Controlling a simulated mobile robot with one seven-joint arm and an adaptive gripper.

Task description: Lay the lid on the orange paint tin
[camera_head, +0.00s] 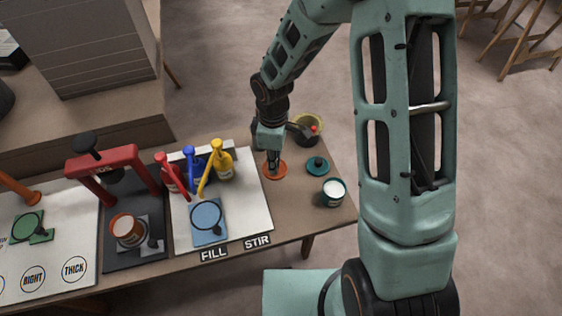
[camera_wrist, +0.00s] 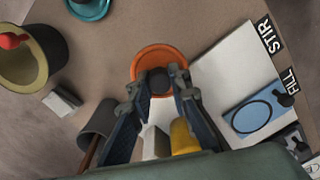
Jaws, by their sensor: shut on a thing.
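The orange lid (camera_head: 277,172) is a round disc with a dark knob, on the right part of the bench, just right of the white board. My gripper (camera_head: 272,166) points down at it. In the wrist view the fingers of my gripper (camera_wrist: 159,84) are shut on the knob of the lid (camera_wrist: 160,54). I cannot tell whether the lid touches the bench or is slightly above it. The orange paint tin (camera_head: 127,231) stands open on the dark plate at the front of the red press, left of the white board; its contents look brownish.
Red, blue and yellow pumps (camera_head: 221,165) stand on the white board (camera_head: 252,205) between lid and tin, with a blue pad (camera_head: 208,236) in front. A teal lid (camera_head: 317,166), an open teal tin (camera_head: 333,191) and a dark yellow-rimmed bin (camera_head: 305,134) lie to the right.

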